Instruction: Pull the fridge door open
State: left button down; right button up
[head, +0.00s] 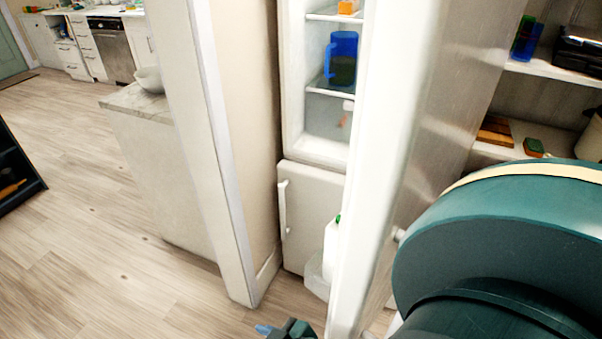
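The fridge (312,190) stands in the middle, with shelves showing in its lit upper compartment. Its tall door (377,150) stands open, seen nearly edge-on, with a grey outer face (450,80) towards the right. A blue pitcher (342,55) stands on a fridge shelf. A white bottle (330,243) with a green cap shows beside the door's inner side. My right arm fills the lower right in front of the shelving; its gripper is out of sight. A small dark piece with a blue tip, seemingly my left gripper (287,329), shows at the bottom edge; its fingers are mostly cut off.
A lower white door (308,215) with a handle is closed below the open compartment. A wall end (235,150) stands left of the fridge. Shelving (540,68) with several items is at the right. Wooden floor (110,250) is clear at the left.

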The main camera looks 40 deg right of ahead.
aim_at(430, 71)
jog(key=i+j+z, duration=0.15)
jog(key=z, duration=0.3)
jog(key=i+j+z, duration=0.2)
jog(key=z, duration=0.25)
jog(key=i+j+z, duration=0.15)
jog(key=j+z, duration=0.15)
jog(key=z, duration=0.15)
jog(key=j+z, duration=0.3)
jog(key=z, duration=0.15)
jog(key=j+z, duration=0.4)
jog(key=l+z, duration=0.1)
jog(key=z, duration=0.3)
jog(key=l+u, duration=0.2)
jog(key=l, duration=0.45)
jog(key=l+u, duration=0.2)
jog(key=l, duration=0.5)
jog(key=k+l+u, duration=0.15)
jog(key=l, duration=0.45)
